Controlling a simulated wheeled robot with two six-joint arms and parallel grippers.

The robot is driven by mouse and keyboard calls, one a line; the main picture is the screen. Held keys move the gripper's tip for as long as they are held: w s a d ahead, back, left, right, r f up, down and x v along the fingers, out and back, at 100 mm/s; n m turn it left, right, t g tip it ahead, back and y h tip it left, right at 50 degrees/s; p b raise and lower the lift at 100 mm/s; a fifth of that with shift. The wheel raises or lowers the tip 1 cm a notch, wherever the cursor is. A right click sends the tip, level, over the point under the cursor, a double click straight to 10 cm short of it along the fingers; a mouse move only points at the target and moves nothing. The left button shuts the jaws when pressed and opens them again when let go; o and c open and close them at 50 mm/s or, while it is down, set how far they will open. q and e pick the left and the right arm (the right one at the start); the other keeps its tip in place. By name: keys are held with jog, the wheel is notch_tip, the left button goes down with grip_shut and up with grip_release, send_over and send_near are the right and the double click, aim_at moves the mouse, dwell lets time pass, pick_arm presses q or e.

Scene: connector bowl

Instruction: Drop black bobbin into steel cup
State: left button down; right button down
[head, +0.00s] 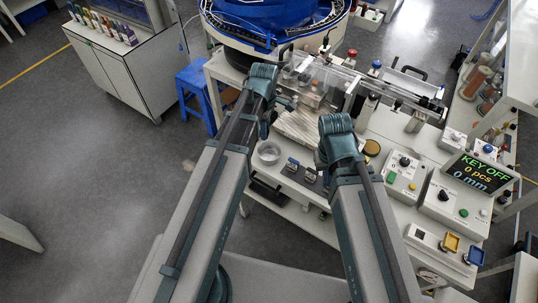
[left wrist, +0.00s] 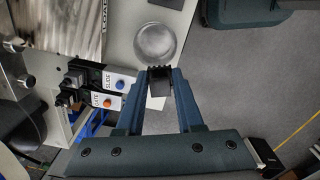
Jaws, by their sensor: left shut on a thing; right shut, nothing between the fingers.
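The steel cup (head: 268,152) is a round, open, silvery cup on the white bench, near its left edge. It also shows in the left wrist view (left wrist: 155,42), just beyond my left fingertips. My left gripper (left wrist: 160,72) is shut on a small dark piece, which looks like the black bobbin (left wrist: 159,88). In the head view my left gripper (head: 265,128) is mostly hidden by its own arm, close to the cup on its far side. My right gripper (head: 322,160) is shut and empty, partly hidden by its wrist, right of the cup.
Two small boxes labelled SLIDE (left wrist: 120,80) and GATE (left wrist: 108,101) stand beside the cup. A clear-covered machine (head: 318,85) is behind. Control boxes (head: 404,172) and a display (head: 483,176) are at right. A blue stool (head: 197,95) stands left of the bench.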

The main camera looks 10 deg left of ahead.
pick_arm(q)
notch_tip(320, 180, down, 6)
jog(key=b, duration=0.5)
jog(key=shift+r, duration=0.2)
jog(key=shift+c, duration=2.3)
grip_release()
jog(key=shift+r, duration=0.2)
notch_tip(320, 180, up, 14)
jog(key=p, duration=1.4)
jog(key=shift+s+f, duration=0.1)
jog(key=shift+f, duration=0.1)
